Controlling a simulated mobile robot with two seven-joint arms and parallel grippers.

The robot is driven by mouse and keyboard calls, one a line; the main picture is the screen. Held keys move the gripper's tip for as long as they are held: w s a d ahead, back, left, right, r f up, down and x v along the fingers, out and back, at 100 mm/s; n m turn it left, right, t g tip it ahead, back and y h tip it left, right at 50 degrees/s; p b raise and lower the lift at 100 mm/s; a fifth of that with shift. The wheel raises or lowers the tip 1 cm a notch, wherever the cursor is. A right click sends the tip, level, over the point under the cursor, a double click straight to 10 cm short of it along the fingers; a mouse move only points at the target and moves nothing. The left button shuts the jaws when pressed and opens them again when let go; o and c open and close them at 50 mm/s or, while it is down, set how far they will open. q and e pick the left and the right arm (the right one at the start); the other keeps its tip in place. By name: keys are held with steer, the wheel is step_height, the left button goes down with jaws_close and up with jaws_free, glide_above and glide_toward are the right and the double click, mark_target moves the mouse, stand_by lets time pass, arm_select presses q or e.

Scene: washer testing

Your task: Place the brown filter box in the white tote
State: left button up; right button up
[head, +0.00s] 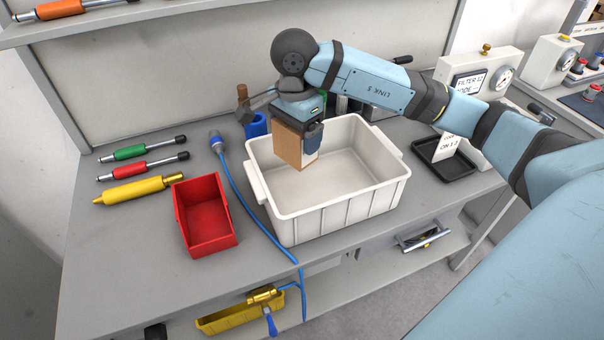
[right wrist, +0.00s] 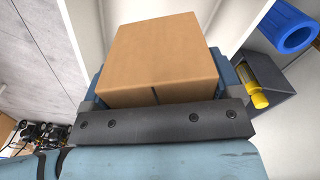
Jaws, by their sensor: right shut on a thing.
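The brown filter box (head: 291,144) is held by my right gripper (head: 308,128), whose fingers are shut on it. In the head view it hangs upright over the left part of the white tote (head: 345,209), near the back left corner. Its lower end overlaps the tote's inside in the picture; whether it touches the floor I cannot tell. The box also fills the middle of the right wrist view (right wrist: 160,55), between the fingers. The rest of the tote's inside looks empty. My left gripper is not in view.
A red bin (head: 206,212) stands left of the tote, with a blue hose (head: 240,190) between them. A blue cup (head: 255,125) stands behind the tote's left corner. A black tray (head: 444,160) lies to the right. Several coloured tools lie at the left.

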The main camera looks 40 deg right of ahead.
step_height(320, 180, down, 14)
steer(key=shift+b, duration=0.3)
steer(key=shift+f, duration=0.1)
steer(key=o, duration=0.8)
step_height(320, 180, up, 12)
steer(key=shift+r, duration=0.15)
stand_by(0.5)
